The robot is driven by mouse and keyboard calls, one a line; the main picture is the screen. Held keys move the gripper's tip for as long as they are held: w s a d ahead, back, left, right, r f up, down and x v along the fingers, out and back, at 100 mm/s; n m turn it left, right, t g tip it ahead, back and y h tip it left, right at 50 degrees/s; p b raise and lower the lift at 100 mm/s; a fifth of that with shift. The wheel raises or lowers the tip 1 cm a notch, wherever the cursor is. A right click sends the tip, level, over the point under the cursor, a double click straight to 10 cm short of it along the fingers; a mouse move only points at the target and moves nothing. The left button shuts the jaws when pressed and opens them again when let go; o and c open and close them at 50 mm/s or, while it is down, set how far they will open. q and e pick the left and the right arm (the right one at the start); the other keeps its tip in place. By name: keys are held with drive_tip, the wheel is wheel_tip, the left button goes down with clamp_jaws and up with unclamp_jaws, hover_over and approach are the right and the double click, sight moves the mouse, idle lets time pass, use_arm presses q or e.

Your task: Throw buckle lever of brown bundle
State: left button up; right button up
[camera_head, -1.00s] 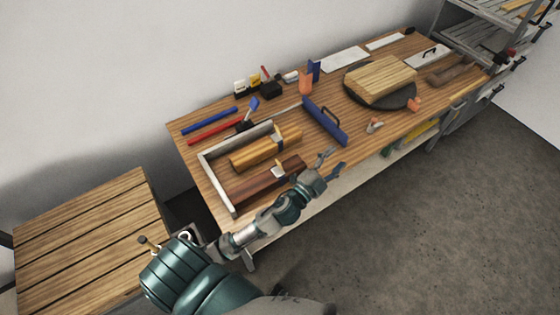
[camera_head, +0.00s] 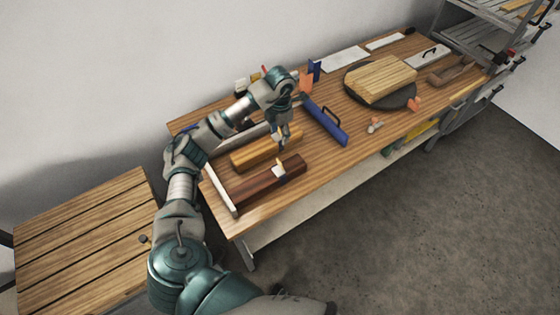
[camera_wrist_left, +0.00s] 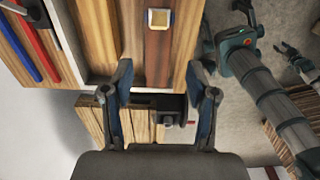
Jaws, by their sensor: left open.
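The brown bundle (camera_head: 252,183) is a dark reddish-brown block of wood on the near side of the tray. Its pale buckle (camera_head: 279,171) sits near its right end; the buckle also shows at the top of the left wrist view (camera_wrist_left: 160,18). My left gripper (camera_head: 283,145) points down over the yellow-brown bundle (camera_head: 252,155), just behind the buckle. In the left wrist view its fingers (camera_wrist_left: 161,82) are apart with nothing between them. What seems to be my right gripper (camera_wrist_left: 298,62) shows small at the right of that view; its opening is unclear.
The tray's pale rim (camera_head: 219,188) runs along the left. A blue plate with a handle (camera_head: 325,120) stands right of the bundles. A wooden stack (camera_head: 380,80) rests on a dark disc farther right. The table front is clear.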

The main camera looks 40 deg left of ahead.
sight(279, 161)
use_arm(q)
drive_tip(key=f, duration=0.8)
drive_tip(key=f+p, duration=0.1)
drive_tip(key=f, duration=0.6)
drive_tip(key=shift+a+f+p, duration=0.2)
drive_tip(key=shift+f+p, duration=0.1)
drive_tip(key=shift+f, duration=0.1)
drive_tip(key=shift+d+f, duration=0.15)
drive_tip(key=shift+f, duration=0.3)
drive_tip(key=shift+a, duration=0.25)
drive_tip(key=c, duration=0.8)
clamp_jaws()
